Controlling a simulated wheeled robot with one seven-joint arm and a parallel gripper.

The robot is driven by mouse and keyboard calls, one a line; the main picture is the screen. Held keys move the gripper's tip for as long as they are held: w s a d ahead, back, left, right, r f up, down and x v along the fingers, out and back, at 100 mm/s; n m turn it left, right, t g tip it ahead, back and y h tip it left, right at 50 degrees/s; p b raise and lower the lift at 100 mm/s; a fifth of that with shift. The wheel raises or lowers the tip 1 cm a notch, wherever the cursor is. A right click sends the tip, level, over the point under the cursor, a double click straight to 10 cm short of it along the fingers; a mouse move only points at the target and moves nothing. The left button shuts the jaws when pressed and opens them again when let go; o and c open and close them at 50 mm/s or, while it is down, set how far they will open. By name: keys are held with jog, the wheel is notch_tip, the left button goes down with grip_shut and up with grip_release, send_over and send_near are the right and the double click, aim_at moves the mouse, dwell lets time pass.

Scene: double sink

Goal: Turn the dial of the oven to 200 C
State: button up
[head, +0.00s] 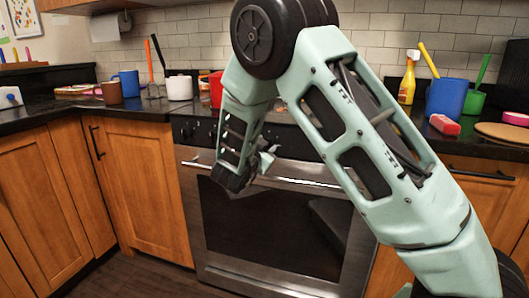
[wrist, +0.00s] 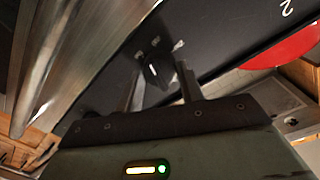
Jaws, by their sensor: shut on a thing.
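The oven (head: 280,225) stands in the middle of the head view, with a steel front, a dark window and a black control panel (head: 195,131). In the wrist view the dial (wrist: 155,72) is a small black knob with a white pointer line, on the dark panel with small pale marks too blurred to read. My gripper (wrist: 161,80) has one finger on each side of the dial and is shut on it. In the head view my gripper (head: 266,161) is at the oven front, and my arm hides much of the panel and the dial.
The steel oven handle (head: 300,182) runs just below my gripper; it fills the upper left of the wrist view. The counter above holds a red pot (head: 216,88), a white pot (head: 179,87), a blue container (head: 446,97) and a yellow bottle (head: 407,85).

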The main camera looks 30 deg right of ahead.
jog(key=shift+m+b, duration=0.75)
jog(key=shift+m, duration=0.35)
jog(key=o, duration=1)
jog(key=p+v, duration=0.1)
jog(key=v, duration=1.6)
jog(key=shift+s+p, duration=0.25)
jog(key=shift+p, duration=0.15)
jog(key=shift+r, duration=0.1)
